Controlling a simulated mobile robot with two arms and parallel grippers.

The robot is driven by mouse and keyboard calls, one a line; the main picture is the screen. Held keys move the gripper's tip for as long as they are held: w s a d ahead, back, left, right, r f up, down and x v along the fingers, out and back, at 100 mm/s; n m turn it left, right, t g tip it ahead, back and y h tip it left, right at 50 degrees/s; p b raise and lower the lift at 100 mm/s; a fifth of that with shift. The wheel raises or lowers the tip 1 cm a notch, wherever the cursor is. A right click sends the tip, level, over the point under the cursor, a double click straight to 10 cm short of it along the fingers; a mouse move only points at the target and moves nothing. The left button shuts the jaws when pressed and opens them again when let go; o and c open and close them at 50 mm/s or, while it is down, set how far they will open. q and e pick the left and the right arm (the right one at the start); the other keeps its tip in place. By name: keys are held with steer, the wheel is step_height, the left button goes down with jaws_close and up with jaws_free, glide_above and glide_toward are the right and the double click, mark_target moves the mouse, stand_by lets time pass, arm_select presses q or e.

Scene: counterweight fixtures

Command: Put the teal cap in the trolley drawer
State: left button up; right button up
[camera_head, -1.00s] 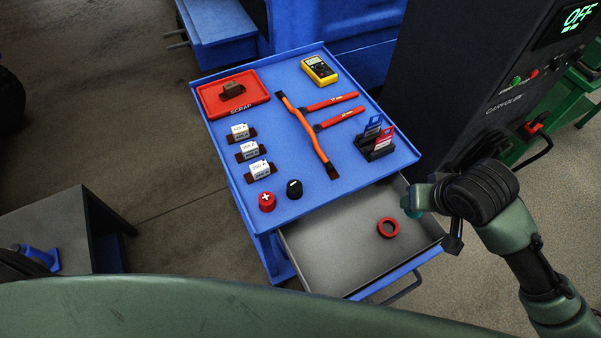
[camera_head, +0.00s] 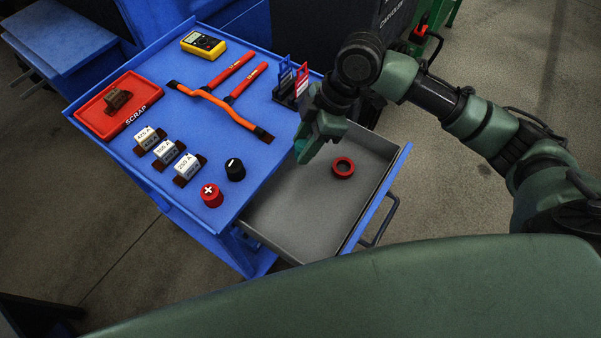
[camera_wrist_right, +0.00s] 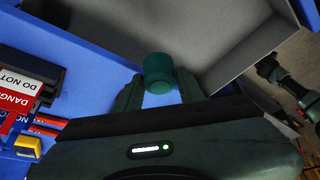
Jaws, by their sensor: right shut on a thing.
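The teal cap (camera_wrist_right: 158,73) is between the fingers of my right gripper (camera_wrist_right: 160,92) in the right wrist view, and the gripper is shut on it. In the head view my right gripper (camera_head: 308,150) is over the back part of the open trolley drawer (camera_head: 300,205), close to the trolley top's edge. The cap shows there only as a small teal patch (camera_head: 300,146), mostly hidden by the fingers. The grey drawer is pulled out and holds a red ring (camera_head: 343,167).
The blue trolley top (camera_head: 215,110) carries a red scrap tray (camera_head: 100,112), a yellow meter (camera_head: 203,44), an orange cable with red-handled tools, several white-labelled blocks, a red plus cap (camera_head: 211,195), a black minus cap (camera_head: 235,169) and a tag holder (camera_head: 290,88) beside my gripper.

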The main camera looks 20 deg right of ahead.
step_height(320, 180, down, 13)
steer(key=shift+r, duration=0.1)
stand_by(0.3)
steer(key=o, duration=0.8)
steer(key=shift+o, duration=0.2)
steer(key=v, duration=1.2)
